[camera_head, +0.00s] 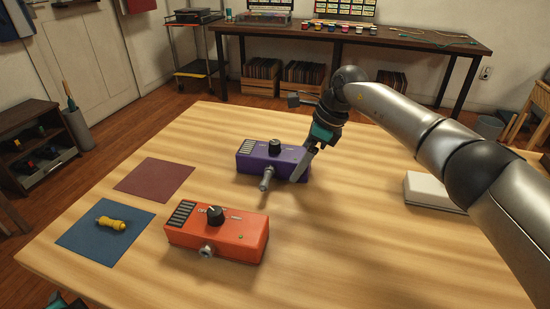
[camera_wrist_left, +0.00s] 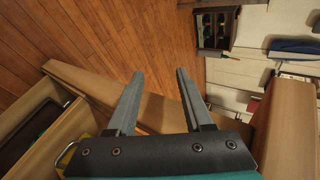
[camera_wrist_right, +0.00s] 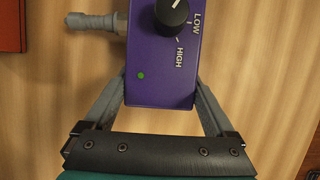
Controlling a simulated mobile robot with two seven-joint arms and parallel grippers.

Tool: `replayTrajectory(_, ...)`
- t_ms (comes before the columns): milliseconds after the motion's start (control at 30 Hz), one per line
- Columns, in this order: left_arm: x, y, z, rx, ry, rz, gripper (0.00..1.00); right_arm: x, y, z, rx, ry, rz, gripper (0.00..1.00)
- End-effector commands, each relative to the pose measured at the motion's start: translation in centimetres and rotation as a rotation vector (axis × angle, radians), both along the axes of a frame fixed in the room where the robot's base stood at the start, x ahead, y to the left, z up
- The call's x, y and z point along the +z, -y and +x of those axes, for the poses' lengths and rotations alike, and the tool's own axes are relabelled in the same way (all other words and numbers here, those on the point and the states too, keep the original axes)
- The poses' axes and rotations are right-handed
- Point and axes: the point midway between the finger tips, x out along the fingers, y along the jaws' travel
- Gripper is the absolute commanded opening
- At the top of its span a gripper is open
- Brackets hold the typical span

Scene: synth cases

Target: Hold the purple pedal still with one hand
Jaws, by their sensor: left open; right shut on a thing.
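The purple pedal (camera_head: 272,160) lies on the wooden table with its black knob up. It fills the top middle of the right wrist view (camera_wrist_right: 160,85). My right gripper (camera_head: 308,165) is shut on the pedal's right end, with one finger on each long side. A grey plug (camera_head: 266,180) sticks out from the pedal's near side; it also shows in the right wrist view (camera_wrist_right: 92,22). My left gripper (camera_wrist_left: 159,73) is open and empty in the left wrist view, away from the pedal. Only a bit of the left arm shows at the head view's bottom left.
An orange pedal (camera_head: 217,240) stands nearer on the table. A yellow object (camera_head: 111,223) lies on a blue mat (camera_head: 82,238); a maroon mat (camera_head: 154,179) is bare. A white box (camera_head: 432,190) lies at right, partly behind my arm. The table's front middle is clear.

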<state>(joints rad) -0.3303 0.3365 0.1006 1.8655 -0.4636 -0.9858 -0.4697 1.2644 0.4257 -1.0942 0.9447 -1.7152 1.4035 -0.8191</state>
Motion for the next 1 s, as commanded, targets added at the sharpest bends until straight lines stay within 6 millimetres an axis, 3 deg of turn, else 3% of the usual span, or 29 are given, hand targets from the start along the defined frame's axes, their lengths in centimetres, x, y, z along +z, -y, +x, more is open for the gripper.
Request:
replayTrajectory(33,1.2,-2.4,0.8,-0.028,-0.015,0.093,0.51,0.0,0.0,0.0,0.000,0.000,0.000,0.13)
replayTrajectory(100,2.8,-5.4,1.7,-0.069,-0.046,0.218,0.51,0.0,0.0,0.0,0.000,0.000,0.000,0.13)
replayTrajectory(300,8.5,-13.5,3.6,-0.167,-0.177,0.576,0.51,0.0,0.0,0.0,0.000,0.000,0.000,0.13)
replayTrajectory(500,15.2,-20.8,4.6,-0.224,-0.364,0.917,0.51,0.0,0.0,0.0,0.000,0.001,0.000,0.13)
replayTrajectory(633,20.5,-24.3,6.1,-0.225,-0.441,1.078,0.51,0.0,0.0,0.0,0.000,0.000,0.000,0.13)
replayTrajectory(667,21.1,-24.1,7.0,-0.223,-0.414,1.069,0.51,0.0,0.0,0.0,0.000,0.001,0.000,0.13)
replayTrajectory(767,21.7,-21.0,10.9,-0.202,-0.218,0.918,0.51,0.0,0.0,0.0,0.000,0.000,0.001,0.13)
replayTrajectory(1000,21.9,-11.5,18.4,-0.173,0.176,0.465,0.51,0.0,0.0,0.0,0.000,0.000,0.001,0.13)
